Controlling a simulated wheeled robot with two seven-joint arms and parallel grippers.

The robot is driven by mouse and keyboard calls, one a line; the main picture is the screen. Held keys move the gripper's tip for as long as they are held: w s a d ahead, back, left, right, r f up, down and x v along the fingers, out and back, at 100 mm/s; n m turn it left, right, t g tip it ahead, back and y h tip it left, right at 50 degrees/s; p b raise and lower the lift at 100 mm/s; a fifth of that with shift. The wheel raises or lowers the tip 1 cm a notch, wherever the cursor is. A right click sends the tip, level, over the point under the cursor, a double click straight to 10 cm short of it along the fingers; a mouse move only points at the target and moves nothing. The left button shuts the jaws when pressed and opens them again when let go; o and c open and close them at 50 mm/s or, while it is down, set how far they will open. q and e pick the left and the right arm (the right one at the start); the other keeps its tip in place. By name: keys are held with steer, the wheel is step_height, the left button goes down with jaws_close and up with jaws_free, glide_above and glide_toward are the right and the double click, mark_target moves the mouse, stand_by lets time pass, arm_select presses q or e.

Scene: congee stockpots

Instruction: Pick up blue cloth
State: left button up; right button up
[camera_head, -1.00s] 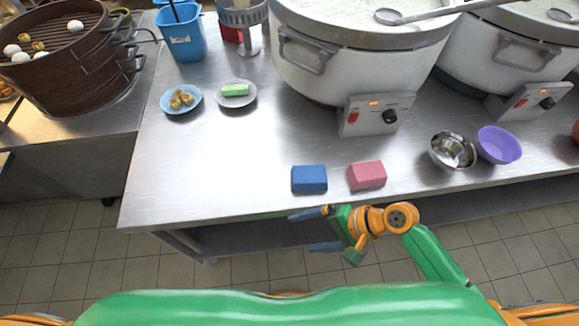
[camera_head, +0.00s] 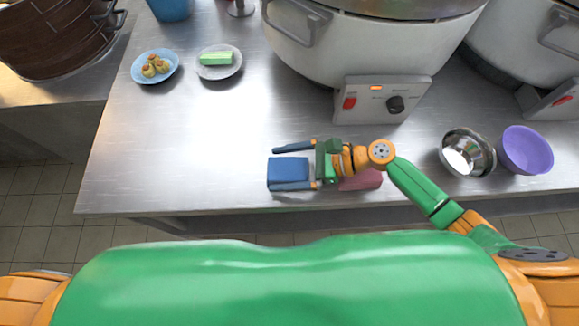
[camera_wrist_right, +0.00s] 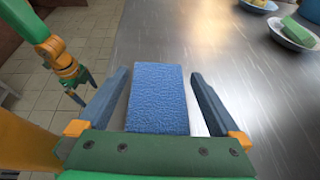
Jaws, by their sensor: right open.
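The blue cloth (camera_head: 288,170) is a folded block lying near the front edge of the steel counter. It also shows in the right wrist view (camera_wrist_right: 158,98), between the two fingers. My right gripper (camera_head: 292,166) is open with one finger on each side of the cloth, and gaps show on both sides in the right wrist view (camera_wrist_right: 160,90). The pink cloth (camera_head: 362,180) lies to the right, partly hidden under my right gripper and wrist. My left gripper is out of the head view; an arm end at the upper left of the right wrist view (camera_wrist_right: 72,85) shows it small, above the floor.
A steel bowl (camera_head: 467,152) and a purple bowl (camera_head: 526,150) stand at right. A large cooker (camera_head: 350,50) stands behind. Plates with dumplings (camera_head: 155,67) and a green block (camera_head: 216,59) are at the back left. The counter left of the cloth is clear.

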mark_target(283, 167)
steer(key=shift+s, duration=0.15)
steer(key=c, duration=1.2)
steer(key=shift+o, duration=0.2)
step_height(283, 167, up, 4)
steer(key=shift+f+p, duration=0.25)
steer(key=shift+p, duration=0.15)
steer(key=a+r+p, duration=0.1)
steer(key=s+a+r, duration=0.1)
steer(key=r, duration=0.1)
steer(key=s+a+r+p, duration=0.1)
steer(key=r, duration=0.1)
steer(key=shift+a+p, duration=0.1)
steer(key=shift+p, duration=0.25)
steer(key=s+a+r+p, duration=0.2)
steer(key=s+a+r, duration=0.2)
steer(key=a, duration=0.4)
steer(key=shift+s+a+r+p, duration=0.3)
steer(key=shift+s+a+p, duration=0.05)
steer(key=shift+s, duration=0.4)
steer(key=o, duration=0.8)
steer(key=c, duration=0.6)
